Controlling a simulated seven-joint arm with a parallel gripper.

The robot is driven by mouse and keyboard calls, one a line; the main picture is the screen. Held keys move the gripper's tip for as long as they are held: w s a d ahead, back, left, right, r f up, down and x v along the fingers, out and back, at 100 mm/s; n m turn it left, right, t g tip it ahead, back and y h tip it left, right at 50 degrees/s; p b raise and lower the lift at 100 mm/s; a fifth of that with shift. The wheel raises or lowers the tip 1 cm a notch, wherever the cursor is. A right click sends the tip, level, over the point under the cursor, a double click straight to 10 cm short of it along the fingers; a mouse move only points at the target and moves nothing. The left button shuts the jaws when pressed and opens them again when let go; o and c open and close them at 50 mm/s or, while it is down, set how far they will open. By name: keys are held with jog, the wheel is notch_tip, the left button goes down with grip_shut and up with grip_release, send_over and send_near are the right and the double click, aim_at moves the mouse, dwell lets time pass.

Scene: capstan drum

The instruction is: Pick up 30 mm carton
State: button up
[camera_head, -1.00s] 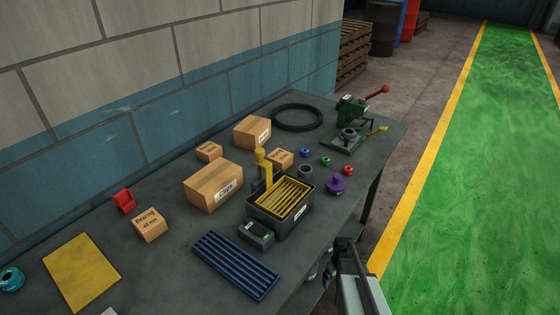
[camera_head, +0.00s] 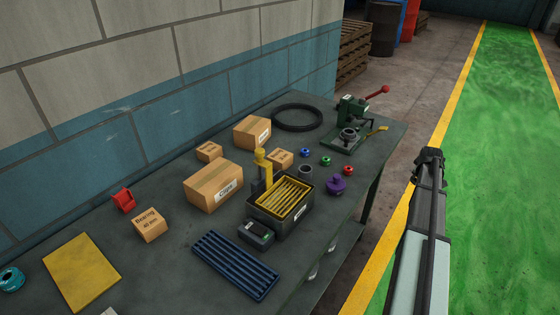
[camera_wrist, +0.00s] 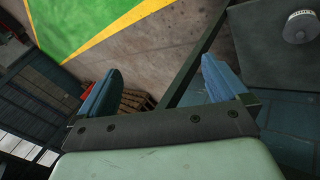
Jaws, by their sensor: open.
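Several small cartons stand on the bench in the head view. One carton (camera_head: 149,225) at the front left has lettering that seems to read "Bearing 40 mm". A small carton (camera_head: 209,152) stands near the wall, and another small carton (camera_head: 281,158) stands behind the yellow post; their lettering is too small to read, so I cannot tell which is the 30 mm one. My gripper (camera_head: 430,155) is right of the bench, over the floor, apart from all cartons. In the wrist view my gripper (camera_wrist: 160,88) is open and empty, with two blue fingers apart.
The dark bench (camera_head: 190,275) also holds a larger "Cups" carton (camera_head: 212,186), another carton (camera_head: 252,131), a bin with a yellow grid (camera_head: 283,199), a blue rack (camera_head: 236,265) and a green press (camera_head: 352,110). The green walkway (camera_head: 490,150) is clear.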

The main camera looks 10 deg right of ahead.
notch_tip(320, 180, up, 6)
jog(key=w+f, duration=0.1)
jog(key=w, duration=0.1)
jog(key=w+a+r+n+t+y, duration=0.1)
jog(key=w+a+r, duration=0.5)
jog(key=a+r, duration=0.15)
notch_tip(320, 180, up, 10)
jog(key=n+g+y, duration=0.3)
jog(key=g+y, duration=0.1)
jog(key=g, duration=0.3)
send_over(280, 155)
jog(key=f, duration=0.7)
jog(key=shift+s+a+f, duration=0.2)
jog(key=shift+s+f, duration=0.1)
jog(key=shift+w+d+f, duration=0.1)
jog(key=shift+w+f, duration=0.05)
jog(key=shift+f, duration=1.2)
jog(key=shift+w+d+f, duration=0.1)
jog(key=shift+w+f, duration=0.05)
jog(key=shift+f, duration=1.2)
